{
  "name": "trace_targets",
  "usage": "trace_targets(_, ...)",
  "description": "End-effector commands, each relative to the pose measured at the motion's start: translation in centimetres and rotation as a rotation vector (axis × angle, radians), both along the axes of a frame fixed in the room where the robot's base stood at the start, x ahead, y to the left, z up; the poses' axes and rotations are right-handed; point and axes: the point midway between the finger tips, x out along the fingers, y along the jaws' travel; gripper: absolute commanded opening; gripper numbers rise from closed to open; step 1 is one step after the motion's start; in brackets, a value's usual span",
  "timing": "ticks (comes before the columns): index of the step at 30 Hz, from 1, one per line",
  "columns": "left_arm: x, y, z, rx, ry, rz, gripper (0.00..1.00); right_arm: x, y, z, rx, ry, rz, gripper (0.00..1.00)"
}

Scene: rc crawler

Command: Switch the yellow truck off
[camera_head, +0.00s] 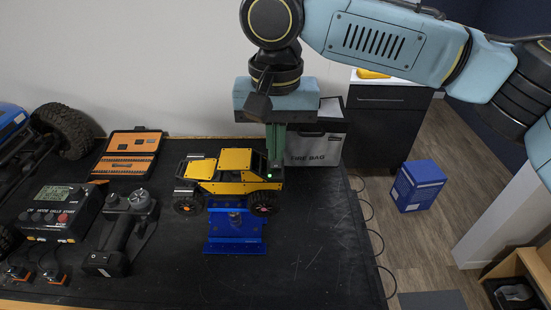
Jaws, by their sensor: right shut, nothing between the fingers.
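The yellow truck (232,172) with black wheels stands on a blue stand (235,232) in the middle of the dark table. I cannot tell whether the tips touch the truck. The truck's switch is too small to make out. My left gripper is not in view.
A transmitter (123,232), a grey box with a display (58,212) and an orange tool case (129,153) lie to the left. A blue vehicle (12,122) stands at the far left. A fire bag (318,146) stands behind the truck. The table's right part is clear.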

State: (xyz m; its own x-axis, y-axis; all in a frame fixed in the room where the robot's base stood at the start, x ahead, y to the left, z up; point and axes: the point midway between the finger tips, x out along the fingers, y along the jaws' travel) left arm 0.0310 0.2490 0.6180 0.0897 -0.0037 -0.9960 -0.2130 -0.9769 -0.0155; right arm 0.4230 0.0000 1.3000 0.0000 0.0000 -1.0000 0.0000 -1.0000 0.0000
Motion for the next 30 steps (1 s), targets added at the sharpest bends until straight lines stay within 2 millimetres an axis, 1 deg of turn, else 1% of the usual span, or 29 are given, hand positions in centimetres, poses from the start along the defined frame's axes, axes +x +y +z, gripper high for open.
trace_targets(17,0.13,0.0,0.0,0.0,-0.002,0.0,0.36,0.0,0.0,-0.04,0.0,0.0,0.0,0.0)
trace_targets(30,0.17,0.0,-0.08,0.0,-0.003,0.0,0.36,0.0,0.0,-0.68,0.0,0.001,0.0,0.0)
